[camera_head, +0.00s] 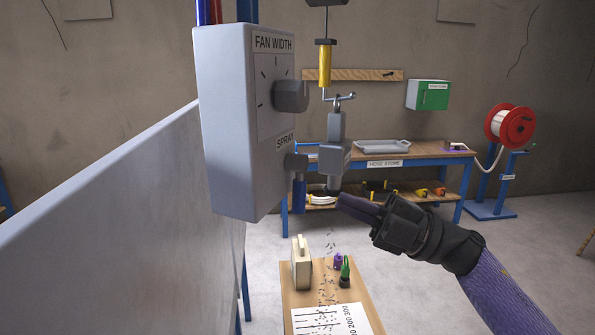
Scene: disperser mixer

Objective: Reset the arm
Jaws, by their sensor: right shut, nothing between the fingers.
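My right gripper (348,204) comes in from the lower right on a purple-sleeved arm. Its dark fingers are shut with nothing visible between them. The fingertips are close to the lower end of the grey spray head (334,152), which hangs from a hook; whether they touch it I cannot tell. A grey control box (236,130) left of the gripper carries a FAN WIDTH knob (291,96) and a SPRAY control (296,166). Small dark specks are scattered below the spray head, over a wooden board. My left gripper is out of view.
The wooden board (367,287) holds a marked sheet (350,321), a cream block (301,263) and small purple and green items. A large grey panel (120,215) fills the left. A blue-framed HOSE STORE bench (428,158) and red hose reel (514,127) stand behind.

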